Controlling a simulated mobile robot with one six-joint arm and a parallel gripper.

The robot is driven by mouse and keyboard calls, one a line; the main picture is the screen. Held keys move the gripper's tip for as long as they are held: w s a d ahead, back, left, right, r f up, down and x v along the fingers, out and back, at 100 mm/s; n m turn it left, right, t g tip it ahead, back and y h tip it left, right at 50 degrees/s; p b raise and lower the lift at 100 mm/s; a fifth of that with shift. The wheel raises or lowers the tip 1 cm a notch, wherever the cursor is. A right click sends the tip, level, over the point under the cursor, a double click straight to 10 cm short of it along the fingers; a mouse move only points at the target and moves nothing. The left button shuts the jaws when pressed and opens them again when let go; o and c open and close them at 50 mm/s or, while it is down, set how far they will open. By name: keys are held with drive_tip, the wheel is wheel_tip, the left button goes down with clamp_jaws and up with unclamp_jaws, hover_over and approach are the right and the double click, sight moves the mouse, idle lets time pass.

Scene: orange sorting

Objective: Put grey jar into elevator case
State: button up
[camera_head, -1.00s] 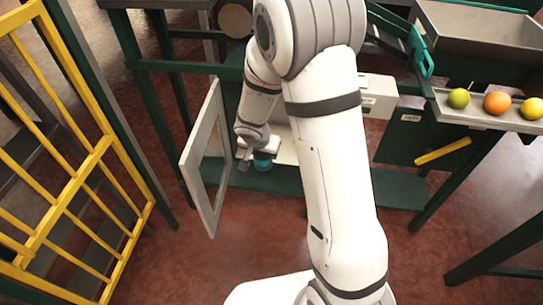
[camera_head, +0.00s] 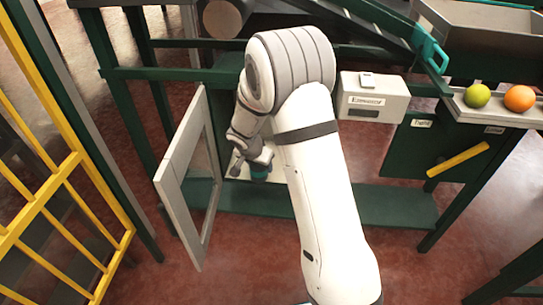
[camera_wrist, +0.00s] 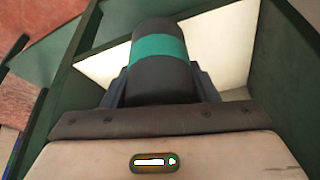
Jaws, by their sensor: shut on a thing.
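The grey jar (camera_wrist: 160,72) is a dark cylinder with a teal band. In the wrist view it stands between the two fingers of my gripper (camera_wrist: 160,88), which is shut on it. In the head view only a small teal part of the jar (camera_head: 259,172) shows below my gripper (camera_head: 253,165). The elevator case has dark green walls (camera_wrist: 278,70) and a pale inner panel (camera_wrist: 228,42). My gripper and the jar are at its opening, among the walls. Whether the jar touches the case floor cannot be told.
The case's framed grey door (camera_head: 183,185) stands open left of my gripper. A grey labelled box (camera_head: 373,98) is to the right of my arm. A yellow barrier (camera_head: 45,205) is at the far left. A green fruit (camera_head: 477,96) and an orange (camera_head: 519,98) rest on a tray at right.

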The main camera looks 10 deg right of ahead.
drive_tip(key=w+d, duration=0.1)
drive_tip(key=w, duration=0.1)
drive_tip(key=w+d, duration=0.3)
drive_tip(key=w, duration=0.1)
drive_tip(key=shift+w+d, duration=0.25)
drive_tip(key=shift+d, duration=0.1)
drive_tip(key=shift+w+d+f+b, duration=0.15)
drive_tip(key=shift+f+b, duration=0.7)
drive_tip(key=shift+f, duration=0.9)
drive_tip(key=shift+f, duration=0.2)
drive_tip(key=o, duration=1.1)
drive_tip(key=shift+r, duration=0.1)
drive_tip(key=s+r+n+g+p, duration=0.1)
drive_tip(key=s+r+n+p, duration=0.15)
drive_tip(key=s+r, duration=1.45)
drive_tip(key=s+r+n+y, duration=0.1)
drive_tip(key=s, duration=0.5)
drive_tip(key=s+r+n+g, duration=0.1)
drive_tip(key=s+r+n, duration=0.1)
drive_tip(key=s, duration=0.5)
drive_tip(key=s+r+n+y, duration=0.1)
drive_tip(key=s+r+n, duration=0.1)
drive_tip(key=s, duration=0.5)
drive_tip(key=shift+d+y, duration=0.15)
drive_tip(key=shift+y, duration=0.15)
